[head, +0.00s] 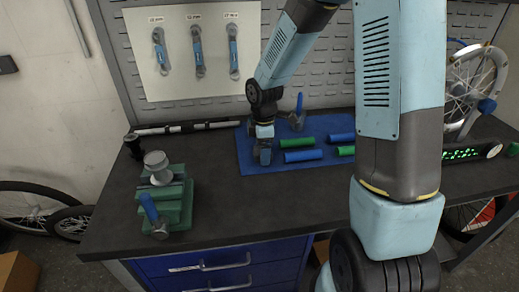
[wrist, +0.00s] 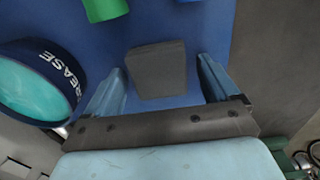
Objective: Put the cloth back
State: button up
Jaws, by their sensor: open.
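A grey, squarish piece (wrist: 158,70), which looks like the folded cloth, lies on the blue mat (wrist: 190,25) in the wrist view. My gripper (wrist: 161,72) is open, with one finger on each side of the grey piece and blue mat showing in the gaps. Its height above the mat is hard to judge. In the head view my gripper (head: 264,152) points down over the left end of the blue mat (head: 248,160). There the arm and gripper hide most of what lies under them, and I cannot make out the cloth clearly.
A grease tin (wrist: 38,82) stands close to the left finger. Green grips (head: 297,143) and blue grips (head: 303,156) lie on the mat to the right. A green vise stand (head: 174,205) stands on the bench at left; the bench between (head: 215,175) is clear.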

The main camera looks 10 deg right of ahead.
notch_tip(320, 180, up, 11)
jog(key=s+d+r+m+t, duration=0.2)
jog(key=s+d+r+m, duration=0.3)
jog(key=s+r+m, duration=0.3)
jog(key=s+d+r+m+t, duration=0.3)
jog(key=s+d+r+m, duration=0.3)
jog(key=s, duration=0.8)
notch_tip(320, 180, up, 3)
jog(key=m, duration=0.4)
jog(key=shift+s+d+t, duration=0.25)
jog(key=shift+s+t, duration=0.05)
jog(key=shift+s, duration=0.05)
